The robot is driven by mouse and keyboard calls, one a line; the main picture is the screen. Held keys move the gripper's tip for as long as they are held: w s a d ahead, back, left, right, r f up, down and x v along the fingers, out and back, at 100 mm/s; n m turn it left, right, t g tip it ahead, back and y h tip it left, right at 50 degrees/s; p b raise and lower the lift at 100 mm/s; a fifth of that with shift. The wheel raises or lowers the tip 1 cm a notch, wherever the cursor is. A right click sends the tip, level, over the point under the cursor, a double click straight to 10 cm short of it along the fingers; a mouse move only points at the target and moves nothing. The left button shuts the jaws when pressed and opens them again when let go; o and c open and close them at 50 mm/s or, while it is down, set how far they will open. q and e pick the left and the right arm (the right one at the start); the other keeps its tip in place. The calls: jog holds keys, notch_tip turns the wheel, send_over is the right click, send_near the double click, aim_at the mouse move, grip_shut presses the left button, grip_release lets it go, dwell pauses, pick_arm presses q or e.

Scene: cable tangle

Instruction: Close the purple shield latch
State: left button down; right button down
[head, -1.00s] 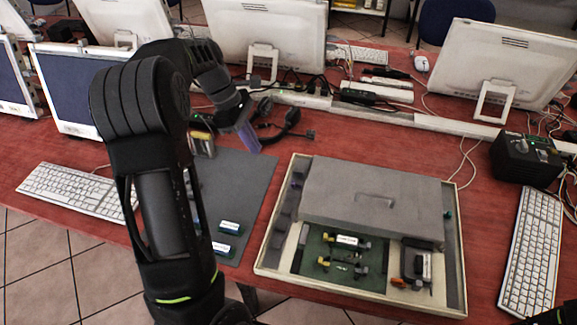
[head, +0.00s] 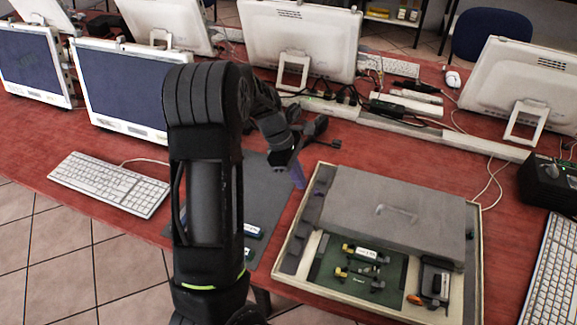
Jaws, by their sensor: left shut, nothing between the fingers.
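My left gripper (head: 298,178) is at the end of the arm that rises through the left-centre of the head view. Its purple-tinted fingers look shut and point down, just off the upper left corner of the cream tray (head: 474,290). Nothing shows held between them. Small grey-purple parts (head: 318,189) sit along the tray's left inner strip, close to the fingertips; I cannot tell which of them, if any, is the purple shield latch, or whether it is open. A grey lid-like panel (head: 375,215) with a handle covers the tray's upper part. My right gripper is out of view.
A green board (head: 330,262) with yellow and black connectors lies in the tray's lower part. A dark mat (head: 262,205) lies left of the tray, partly hidden by my arm. Keyboards, including one at left (head: 110,184), monitors and a black box (head: 545,182) surround the workspace.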

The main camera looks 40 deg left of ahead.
aim_at(316, 190)
pick_arm(q)
jog(key=shift+w+d, duration=0.15)
jog(key=shift+d, duration=0.35)
jog(key=shift+w+d, duration=0.15)
jog(key=shift+d, duration=0.35)
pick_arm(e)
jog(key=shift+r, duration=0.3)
pick_arm(q)
jog(key=shift+d, duration=0.1)
